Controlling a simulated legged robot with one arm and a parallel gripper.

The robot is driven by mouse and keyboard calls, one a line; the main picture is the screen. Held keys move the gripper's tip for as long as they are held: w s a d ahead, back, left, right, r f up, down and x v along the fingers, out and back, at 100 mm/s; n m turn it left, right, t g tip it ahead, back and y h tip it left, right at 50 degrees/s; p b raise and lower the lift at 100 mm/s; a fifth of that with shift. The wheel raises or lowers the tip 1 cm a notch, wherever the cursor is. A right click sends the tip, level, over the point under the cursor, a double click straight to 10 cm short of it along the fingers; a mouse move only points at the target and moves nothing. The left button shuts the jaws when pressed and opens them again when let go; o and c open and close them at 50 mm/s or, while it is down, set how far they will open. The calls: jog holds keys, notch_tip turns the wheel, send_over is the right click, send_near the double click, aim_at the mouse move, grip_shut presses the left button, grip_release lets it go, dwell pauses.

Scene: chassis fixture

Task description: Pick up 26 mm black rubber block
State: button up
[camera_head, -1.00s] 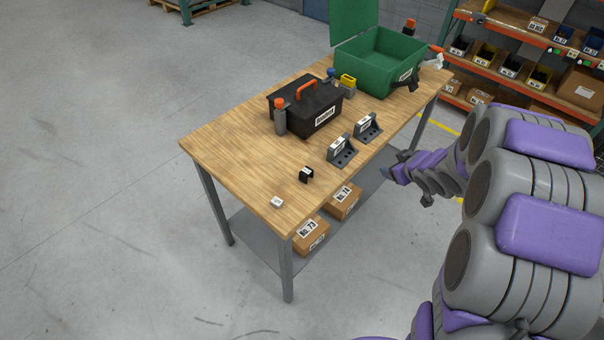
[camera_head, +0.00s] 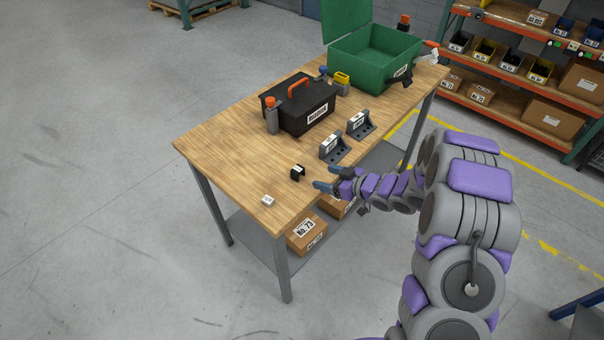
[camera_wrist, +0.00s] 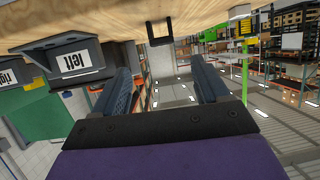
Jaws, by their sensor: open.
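The small black block (camera_head: 297,173) stands on the wooden table near its front edge. In the head view it has a pale patch on top. In the wrist view the block (camera_wrist: 152,40) shows as a dark U-shaped outline under the tabletop, which fills the top of the picture. My gripper (camera_head: 329,178) is open and empty, just right of the block and apart from it. In the wrist view the block lies ahead, roughly between the two fingers of my gripper (camera_wrist: 160,72).
Two grey brackets (camera_head: 332,149) (camera_head: 361,126) stand behind the block. A white piece (camera_head: 268,201) lies to its front left. A black toolbox (camera_head: 296,108) and an open green box (camera_head: 374,62) stand farther back. The table's left part is clear.

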aim_at(302, 171)
jog(key=x, duration=0.2)
jog(key=s+x, duration=0.1)
jog(key=x, duration=0.2)
jog(key=a+b+x, duration=0.1)
jog(key=x, duration=0.2)
jog(key=shift+s+a+r, duration=0.1)
jog(key=shift+r, duration=0.15)
jog(key=shift+w+d+f+b, duration=0.2)
jog(key=shift+w+f+b, duration=0.05)
jog(key=shift+w+b, duration=0.2)
jog(key=shift+w+a+f+b, duration=0.2)
jog(key=shift+w+f+b, duration=0.3)
jog(key=shift+w, duration=0.35)
jog(key=shift+w+a+f, duration=0.15)
jog(key=shift+a, duration=0.15)
jog(key=shift+w+a+f, duration=0.15)
jog(key=shift+a, duration=1.15)
jog(key=shift+d, duration=0.95)
jog(key=c, duration=0.6)
jog(key=shift+a, duration=0.1)
jog(key=c, duration=0.3)
jog(key=shift+a, duration=0.55)
jog(key=shift+c, duration=0.7)
